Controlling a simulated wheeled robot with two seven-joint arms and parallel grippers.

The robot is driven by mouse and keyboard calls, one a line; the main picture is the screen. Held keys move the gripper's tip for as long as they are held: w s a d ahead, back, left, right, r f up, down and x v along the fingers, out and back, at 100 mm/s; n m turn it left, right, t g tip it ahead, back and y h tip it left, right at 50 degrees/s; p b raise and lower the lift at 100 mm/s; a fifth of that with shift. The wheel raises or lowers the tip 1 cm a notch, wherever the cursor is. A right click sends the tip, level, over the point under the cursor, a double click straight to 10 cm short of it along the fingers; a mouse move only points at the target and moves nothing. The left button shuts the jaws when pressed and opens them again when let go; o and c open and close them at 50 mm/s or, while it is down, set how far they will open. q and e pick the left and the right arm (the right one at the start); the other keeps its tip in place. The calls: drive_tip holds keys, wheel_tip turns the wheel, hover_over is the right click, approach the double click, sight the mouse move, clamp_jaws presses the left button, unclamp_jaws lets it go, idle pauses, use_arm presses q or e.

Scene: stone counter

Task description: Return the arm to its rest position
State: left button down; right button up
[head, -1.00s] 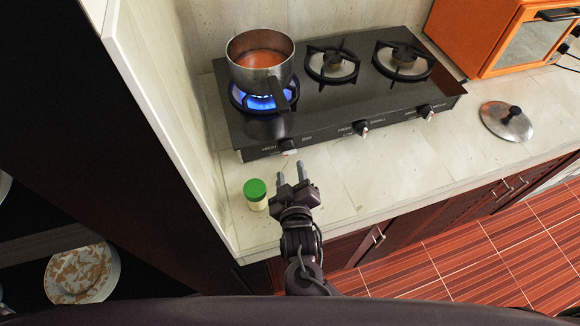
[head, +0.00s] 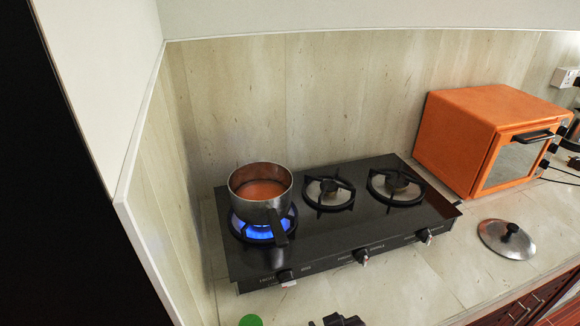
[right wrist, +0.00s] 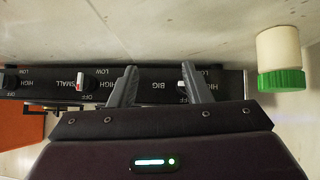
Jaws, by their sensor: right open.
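My right gripper (right wrist: 158,82) is open and empty in the right wrist view, its two fingers apart in front of the stove's knob panel. In the head view only a dark top part of it (head: 338,321) shows at the bottom edge. A small jar with a green lid (right wrist: 280,62) stands clear of the fingers, to their right in the right wrist view. Its green lid (head: 250,320) is cut by the bottom edge of the head view, left of the gripper. My left gripper is not in view.
A black stove (head: 310,252) stands on the stone counter (head: 395,290). A pot of red liquid (head: 262,190) sits on its left burner, over a blue flame. A pot lid (head: 506,240) lies right of the stove, near an orange oven (head: 490,135). A wall closes the left side.

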drive_tip(key=s+d+r+m+g+h, duration=0.1)
drive_tip(key=s+d+r+g, duration=0.15)
drive_tip(key=s+d, duration=0.35)
drive_tip(key=s+d+r+m+g+h, duration=0.1)
drive_tip(key=s+d+r+g, duration=0.15)
drive_tip(key=s+d, duration=0.35)
wheel_tip(320, 180, down, 30)
drive_tip(key=g+b, duration=0.2)
drive_tip(key=s+d+f+g+b, duration=0.1)
drive_tip(key=s+d+f+b, duration=0.1)
drive_tip(key=s+f, duration=1.9)
drive_tip(key=shift+d+f, duration=0.45)
drive_tip(key=shift+f, duration=0.3)
